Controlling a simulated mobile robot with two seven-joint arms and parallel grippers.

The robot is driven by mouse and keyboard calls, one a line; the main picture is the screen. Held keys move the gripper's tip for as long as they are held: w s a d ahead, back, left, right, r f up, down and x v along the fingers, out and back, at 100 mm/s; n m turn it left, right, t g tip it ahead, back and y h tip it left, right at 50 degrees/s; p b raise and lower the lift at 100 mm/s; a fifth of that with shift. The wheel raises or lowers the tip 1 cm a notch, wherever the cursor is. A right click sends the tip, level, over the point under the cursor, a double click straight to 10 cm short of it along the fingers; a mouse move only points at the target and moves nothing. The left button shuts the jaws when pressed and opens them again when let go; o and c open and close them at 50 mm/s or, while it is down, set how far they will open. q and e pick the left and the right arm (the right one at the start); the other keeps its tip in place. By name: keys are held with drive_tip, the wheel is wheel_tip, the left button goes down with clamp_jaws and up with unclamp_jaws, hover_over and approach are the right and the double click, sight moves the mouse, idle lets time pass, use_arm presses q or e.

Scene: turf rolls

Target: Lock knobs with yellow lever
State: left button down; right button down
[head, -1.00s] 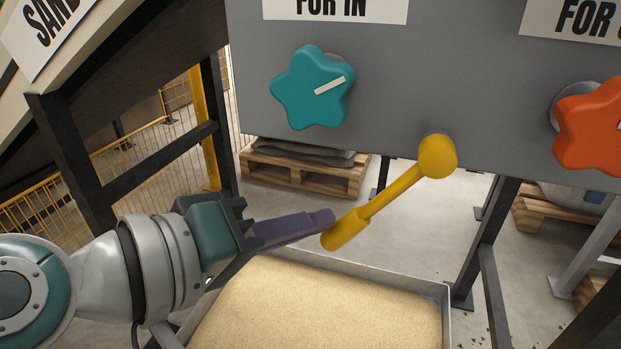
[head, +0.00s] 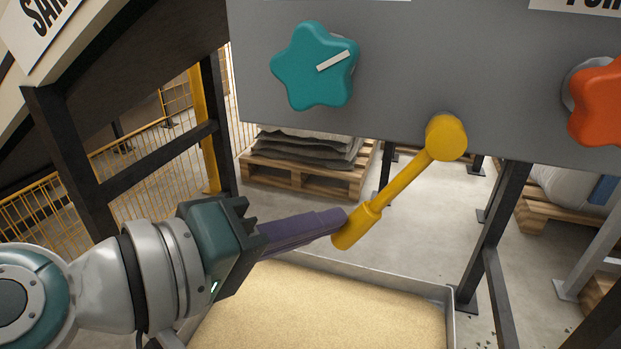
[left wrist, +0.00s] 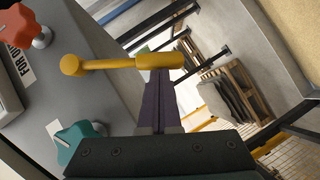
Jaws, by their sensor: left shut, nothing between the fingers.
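The yellow lever (head: 397,188) hangs from a round hub on the grey panel (head: 390,75), its grip slanting down to the left. The teal knob (head: 314,66) is on the panel at upper left, its white mark slanting up to the right. The orange knob (head: 598,103) is cut off at the right edge. My left gripper (head: 338,220) is shut and empty, its purple fingertips at the lever's grip end; contact is not certain. In the left wrist view the fingers (left wrist: 160,76) reach the lever's grip (left wrist: 158,61). My right gripper is not in view.
A metal tray of sand (head: 320,308) lies below the lever. Dark posts (head: 490,240) stand at the right and left. A pallet with grey sacks (head: 300,175) and a yellow fence (head: 125,170) are behind.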

use_arm(q)
drive_tip(key=s+d+f+n+t+h+b, duration=0.1)
drive_tip(key=s+d+n+t+h+b, duration=0.1)
drive_tip(key=d+n+b, duration=0.3)
drive_tip(key=s+d+f+n+t+h+b, duration=0.2)
drive_tip(key=d+n+b, duration=0.3)
drive_tip(key=b, duration=0.8)
drive_tip(key=d, duration=0.2)
drive_tip(key=shift+d+t+h, duration=0.3)
drive_tip(key=shift+d, duration=0.1)
drive_tip(key=shift+s, duration=0.15)
